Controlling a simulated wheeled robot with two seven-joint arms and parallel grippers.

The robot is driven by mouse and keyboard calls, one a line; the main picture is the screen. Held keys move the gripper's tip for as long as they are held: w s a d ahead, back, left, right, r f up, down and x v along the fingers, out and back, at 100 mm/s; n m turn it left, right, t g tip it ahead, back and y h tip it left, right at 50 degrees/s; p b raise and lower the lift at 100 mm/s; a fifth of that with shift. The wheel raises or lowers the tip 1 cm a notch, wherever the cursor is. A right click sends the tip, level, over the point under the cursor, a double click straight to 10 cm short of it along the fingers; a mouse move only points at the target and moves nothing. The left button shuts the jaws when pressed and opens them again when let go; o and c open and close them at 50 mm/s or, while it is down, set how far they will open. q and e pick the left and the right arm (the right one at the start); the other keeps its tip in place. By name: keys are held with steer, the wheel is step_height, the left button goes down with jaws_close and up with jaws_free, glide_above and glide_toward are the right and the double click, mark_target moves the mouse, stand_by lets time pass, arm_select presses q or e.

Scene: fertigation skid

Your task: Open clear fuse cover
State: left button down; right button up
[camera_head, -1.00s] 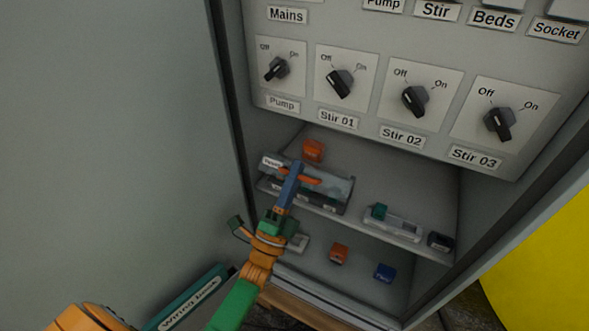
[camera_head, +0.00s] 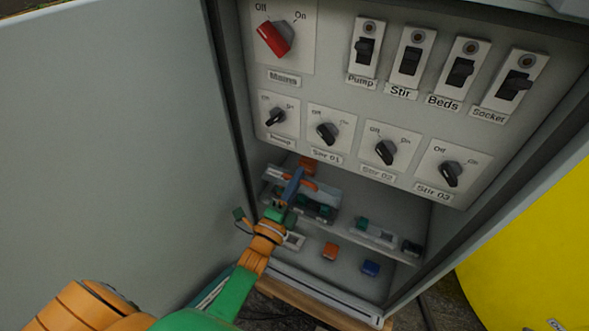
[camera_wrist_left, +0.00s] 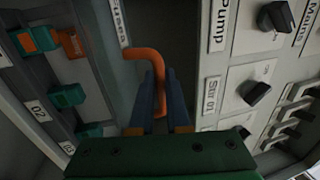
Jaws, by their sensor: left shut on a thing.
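The clear fuse cover (camera_head: 328,194) sits on the upper shelf inside the cabinet, below the switch panel. It looks tilted up, with green fuses (camera_head: 314,208) showing below it. Its orange handle (camera_wrist_left: 150,57) is between the blue fingers of my left gripper (camera_wrist_left: 162,105) in the left wrist view. My left gripper (camera_head: 293,184) is shut on this handle and hides part of the cover in the head view. In the left wrist view the fuses (camera_wrist_left: 66,95) show to the left of the cover. My right gripper is out of view.
The panel above carries a red mains knob (camera_head: 275,39), several black rotary knobs (camera_head: 328,132) and toggle switches (camera_head: 411,60). An orange block (camera_head: 330,251) and a blue block (camera_head: 370,268) sit on the lower shelf. The open cabinet door (camera_head: 110,150) stands on the left.

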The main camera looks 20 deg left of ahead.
arm_select(q)
steer(key=w+r+g+p, duration=0.1)
steer(key=g+p, duration=0.1)
steer(key=p, duration=0.1)
steer(key=shift+w+r, duration=0.35)
steer(key=shift+r, duration=0.05)
steer(key=shift+w+g+p, duration=0.25)
steer(key=shift+g+p, duration=0.05)
steer(key=shift+w+p, duration=0.5)
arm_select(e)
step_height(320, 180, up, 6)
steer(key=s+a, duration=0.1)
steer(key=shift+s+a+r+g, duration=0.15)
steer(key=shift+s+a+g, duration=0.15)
arm_select(q)
steer(key=shift+w, duration=0.1)
steer(key=c, duration=1.2)
jaws_free()
steer(key=shift+o, duration=0.2)
steer(key=s+p, duration=0.1)
steer(key=s, duration=0.6)
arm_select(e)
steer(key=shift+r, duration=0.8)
